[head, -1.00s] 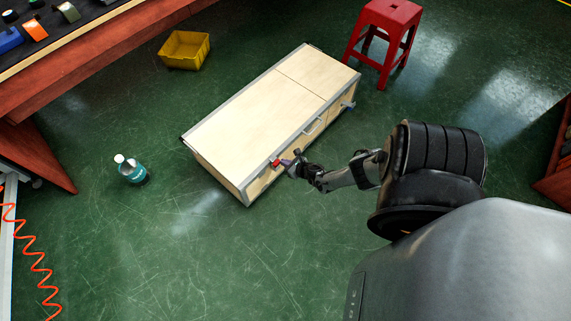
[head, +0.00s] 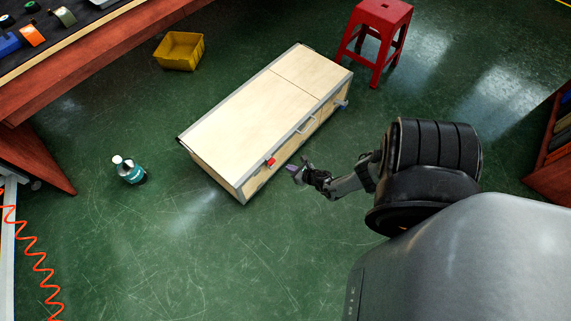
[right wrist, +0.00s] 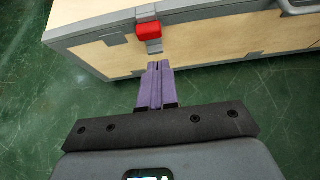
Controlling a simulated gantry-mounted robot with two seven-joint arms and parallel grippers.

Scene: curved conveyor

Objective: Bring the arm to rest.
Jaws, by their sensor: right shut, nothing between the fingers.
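My right gripper (head: 293,169) is at the near long side of the wooden case with grey metal edging (head: 262,107). In the right wrist view its purple fingers (right wrist: 155,86) are together and empty. They point at the case's side (right wrist: 205,42), just below a red latch (right wrist: 149,31). The red latch also shows in the head view (head: 270,162). In the head view a narrow strip of floor shows between the fingertips and the case. My left gripper is not in view.
A red stool (head: 375,37) stands behind the case at the right. A workbench (head: 95,60) fills the upper left. The floor in front of the case is clear.

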